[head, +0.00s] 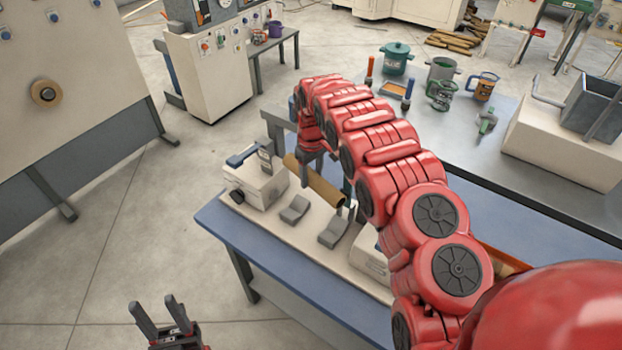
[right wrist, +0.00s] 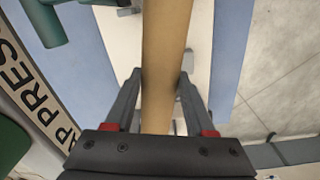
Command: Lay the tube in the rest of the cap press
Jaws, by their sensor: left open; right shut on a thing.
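The brown cardboard tube (head: 322,185) is held by my right gripper (head: 313,168), above the cap press base and roughly parallel to its length. The right wrist view shows the tube (right wrist: 165,50) between both fingers of the right gripper (right wrist: 161,80). The rest is two grey cradle blocks, a left one (head: 295,209) and a right one (head: 333,231), on the pale base. The tube appears raised above and behind the blocks. The press's white end housing (head: 255,180) with a blue handle stands at the left. My left gripper (head: 157,304) is open and empty, away from the table.
The cap press stands on a blue-topped table (head: 290,254). A second white housing (head: 371,258) at the right is partly hidden by my right arm. A grey bench (head: 520,180) behind carries pots and a mug. Open floor lies left of the table.

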